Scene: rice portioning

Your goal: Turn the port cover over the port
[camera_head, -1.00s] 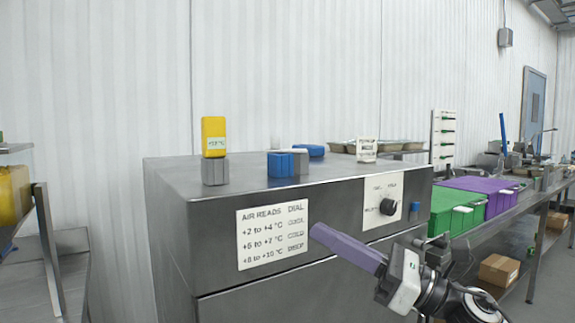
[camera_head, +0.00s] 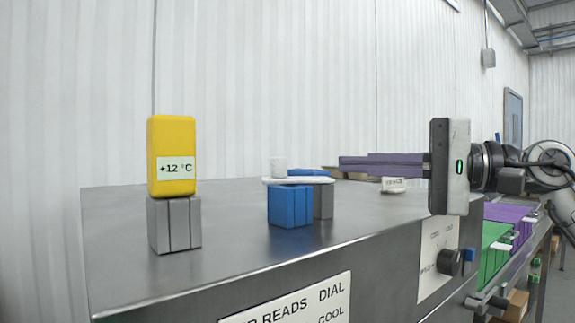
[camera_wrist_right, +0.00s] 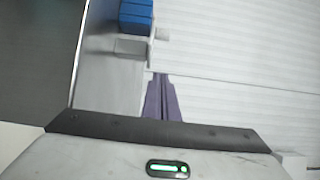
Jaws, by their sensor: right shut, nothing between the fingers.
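A white flat plate (camera_head: 298,181) with a small white upright knob (camera_head: 278,166) lies on a blue block (camera_head: 291,206) and a grey block (camera_head: 323,201) on the steel cabinet top. It may be the port cover; I cannot make out a port. In the right wrist view, the blue block (camera_wrist_right: 136,14), grey block (camera_wrist_right: 130,47) and white knob (camera_wrist_right: 162,34) lie ahead of the fingertips. My right gripper (camera_head: 342,165) is shut and empty, its purple fingers pointing left above the cabinet top, apart from the knob. The right wrist view also shows the fingers (camera_wrist_right: 160,76). My left gripper is not in view.
A yellow +12 °C display (camera_head: 172,175) stands on a grey block (camera_head: 174,223) at the left. A blue piece (camera_head: 311,172) sits behind the plate. A small white label (camera_head: 393,185) stands below the gripper. The cabinet front has a black dial (camera_head: 449,261).

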